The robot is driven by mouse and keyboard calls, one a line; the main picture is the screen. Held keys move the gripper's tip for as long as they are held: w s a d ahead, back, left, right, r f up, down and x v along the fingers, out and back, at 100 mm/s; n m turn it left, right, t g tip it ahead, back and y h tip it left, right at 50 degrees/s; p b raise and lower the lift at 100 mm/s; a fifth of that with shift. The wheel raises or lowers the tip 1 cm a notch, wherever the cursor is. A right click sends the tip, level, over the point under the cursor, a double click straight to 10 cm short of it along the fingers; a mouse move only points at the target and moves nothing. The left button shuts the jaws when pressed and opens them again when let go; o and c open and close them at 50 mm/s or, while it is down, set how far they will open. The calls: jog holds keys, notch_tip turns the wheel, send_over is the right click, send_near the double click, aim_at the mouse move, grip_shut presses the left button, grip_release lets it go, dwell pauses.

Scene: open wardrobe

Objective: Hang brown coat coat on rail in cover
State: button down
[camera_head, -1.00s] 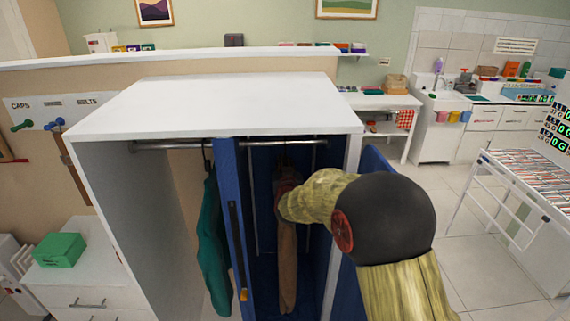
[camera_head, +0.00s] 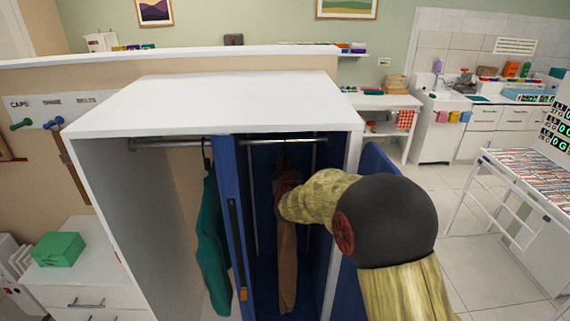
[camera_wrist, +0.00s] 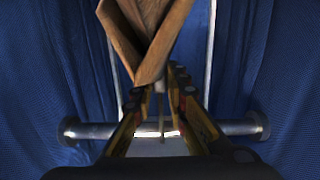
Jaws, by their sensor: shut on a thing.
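The brown coat (camera_head: 287,265) hangs upright inside the open blue garment cover (camera_head: 230,200) in the wardrobe. It also shows at the top of the wrist view (camera_wrist: 150,35). My gripper (camera_wrist: 160,98) is shut at the coat's collar, on what looks like its hanger; the exact grip is dark. The short metal rail in the cover (camera_head: 305,141) crosses the wrist view (camera_wrist: 95,131) behind my fingers. In the head view my arm partly hides the gripper and the coat's upper part. I cannot tell whether the hook touches the rail.
A teal garment (camera_head: 210,245) hangs left of the cover on the wardrobe rail (camera_head: 165,144). The white wardrobe's top (camera_head: 220,105) and right side panel (camera_head: 345,210) lie close to my arm. A green box (camera_head: 58,249) stands on drawers at left.

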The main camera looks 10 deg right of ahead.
jog(key=shift+f, duration=0.15)
jog(key=c, duration=1.8)
grip_release()
jog(key=shift+o, duration=0.6)
jog(key=shift+s+f, duration=0.1)
jog(key=shift+f, duration=0.1)
jog(key=v, duration=1.1)
jog(key=shift+s+a+r, duration=0.1)
jog(key=shift+s+r, duration=0.1)
jog(key=shift+s+a+r, duration=0.15)
jog(key=shift+s+a, duration=0.05)
jog(key=shift+s, duration=0.3)
jog(key=s+f+g+y+b, duration=0.1)
jog(key=s+f+g, duration=0.1)
jog(key=s, duration=1.1)
jog(key=s+f+n+g+y+b, duration=0.1)
jog(key=s+g, duration=0.4)
jog(key=s, duration=0.9)
jog(key=s+f+n+g+y+b, duration=0.1)
jog(key=s+f+g+b, duration=0.2)
jog(key=s, duration=1.1)
jog(key=shift+f+g, duration=0.4)
jog(key=shift+f, duration=0.2)
